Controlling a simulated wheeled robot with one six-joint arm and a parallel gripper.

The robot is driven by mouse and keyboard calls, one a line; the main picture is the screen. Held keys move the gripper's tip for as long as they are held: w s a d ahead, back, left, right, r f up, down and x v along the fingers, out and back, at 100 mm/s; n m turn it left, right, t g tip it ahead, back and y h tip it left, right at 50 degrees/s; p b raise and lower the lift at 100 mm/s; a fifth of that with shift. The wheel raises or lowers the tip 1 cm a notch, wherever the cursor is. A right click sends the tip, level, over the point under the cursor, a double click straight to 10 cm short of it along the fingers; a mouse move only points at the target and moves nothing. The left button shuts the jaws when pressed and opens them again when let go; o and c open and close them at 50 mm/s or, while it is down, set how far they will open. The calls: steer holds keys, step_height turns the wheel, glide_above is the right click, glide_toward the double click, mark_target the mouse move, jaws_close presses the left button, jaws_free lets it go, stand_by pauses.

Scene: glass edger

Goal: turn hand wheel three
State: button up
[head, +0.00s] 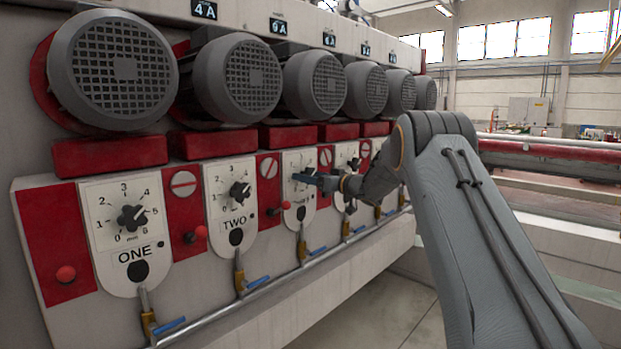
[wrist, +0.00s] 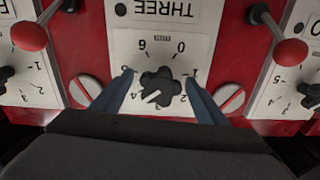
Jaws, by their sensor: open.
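Hand wheel three is a black lobed knob (wrist: 160,90) on a white dial plate marked THREE (wrist: 178,10), upside down in the wrist view. My gripper (wrist: 160,82) is open, with one blue finger on each side of the knob. Gaps show between the fingers and the knob. In the head view my gripper (head: 308,179) is in front of the third dial plate (head: 300,215) and hides most of its knob. Whether the fingertips touch the plate cannot be told.
Dial plates ONE (head: 133,253) and TWO (head: 233,222) stand to the left in the head view. Red ball levers (wrist: 290,52) and (wrist: 30,36) flank the plate in the wrist view. Grey motors (head: 314,84) sit above, and a pipe with blue-handled valves (head: 258,284) runs below.

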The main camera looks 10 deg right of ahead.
steer(key=c, duration=1.1)
steer(key=shift+o, duration=0.2)
steer(key=shift+n, duration=0.3)
steer(key=n+b, duration=0.3)
steer(key=n, duration=0.1)
steer(key=shift+d+f+n, duration=0.1)
steer(key=shift+f+n, duration=0.05)
steer(key=shift+n, duration=0.15)
steer(key=n+b, duration=0.3)
steer(key=n, duration=0.1)
steer(key=shift+w+n, duration=0.1)
steer(key=shift+n, duration=0.2)
steer(key=n+b, duration=0.3)
steer(key=n, duration=0.1)
steer(key=shift+n, duration=0.3)
steer(key=n+b, duration=0.4)
steer(key=n, duration=0.1)
steer(key=shift+d+r, duration=0.1)
steer(key=shift+r, duration=0.1)
steer(key=shift+n+b, duration=0.3)
steer(key=o, duration=1.1)
steer(key=shift+r, duration=0.1)
steer(key=shift+c, duration=0.2)
